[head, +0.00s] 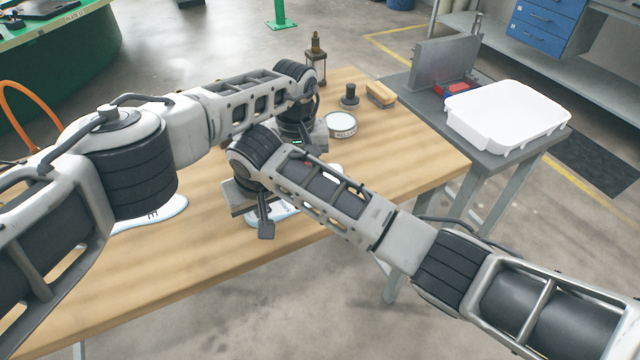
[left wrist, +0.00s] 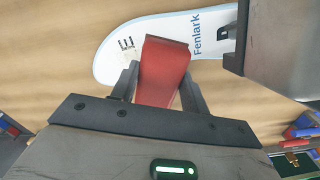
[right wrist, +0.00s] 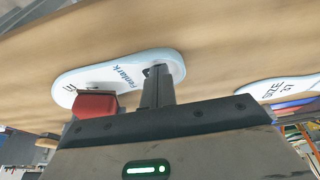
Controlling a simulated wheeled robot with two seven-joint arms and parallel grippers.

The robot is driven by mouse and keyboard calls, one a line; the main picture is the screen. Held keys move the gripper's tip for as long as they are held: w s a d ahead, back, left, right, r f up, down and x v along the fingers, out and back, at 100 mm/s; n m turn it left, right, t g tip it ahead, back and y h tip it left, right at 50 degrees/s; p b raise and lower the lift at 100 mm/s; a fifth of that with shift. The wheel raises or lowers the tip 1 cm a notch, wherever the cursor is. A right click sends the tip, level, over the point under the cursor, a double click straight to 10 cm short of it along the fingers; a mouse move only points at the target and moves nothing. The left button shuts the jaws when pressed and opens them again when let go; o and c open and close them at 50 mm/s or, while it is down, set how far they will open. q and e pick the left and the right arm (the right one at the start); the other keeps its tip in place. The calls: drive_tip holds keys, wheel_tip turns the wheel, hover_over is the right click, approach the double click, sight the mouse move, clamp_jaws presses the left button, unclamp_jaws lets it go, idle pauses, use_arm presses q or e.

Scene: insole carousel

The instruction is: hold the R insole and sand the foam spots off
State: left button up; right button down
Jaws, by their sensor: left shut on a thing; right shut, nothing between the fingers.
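A pale insole (left wrist: 112,62) lettered "Fenlark" lies on the wooden table; it also shows in the right wrist view (right wrist: 70,88). I cannot read an R on it. A small beige patch shows beside the letter E in the left wrist view. My left gripper (left wrist: 160,88) is shut on a red block (left wrist: 160,65), which is over the insole near the E; I cannot tell whether it touches. My right gripper (right wrist: 157,80) is shut and empty, its fingertips at the other end of the same insole. In the head view my arms hide most of this insole (head: 285,215).
A second insole (right wrist: 280,90) marked "SIZE 37" lies apart; it shows at left in the head view (head: 165,210). A round tin (head: 341,124), black knob (head: 349,97), brush (head: 381,94) and bottle (head: 315,60) stand behind. A white tray (head: 510,112) is on the side table.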

use_arm(q)
drive_tip(key=shift+s+d+r+m, duration=0.15)
drive_tip(key=shift+s+d+r, duration=0.15)
drive_tip(key=shift+d, duration=0.2)
drive_tip(key=shift+s+d+r+m, duration=0.15)
drive_tip(key=shift+s+d+r, duration=0.1)
drive_tip(key=shift+d, duration=0.2)
drive_tip(key=shift+w+a+r, duration=0.1)
drive_tip(key=shift+a+r, duration=0.05)
drive_tip(key=shift+r, duration=0.95)
drive_tip(key=shift+w+a+r, duration=0.1)
drive_tip(key=shift+a+r, duration=0.05)
drive_tip(key=shift+r, duration=0.9)
drive_tip(key=shift+a, duration=0.1)
drive_tip(key=shift+w+a, duration=0.2)
drive_tip(key=shift+a, duration=0.2)
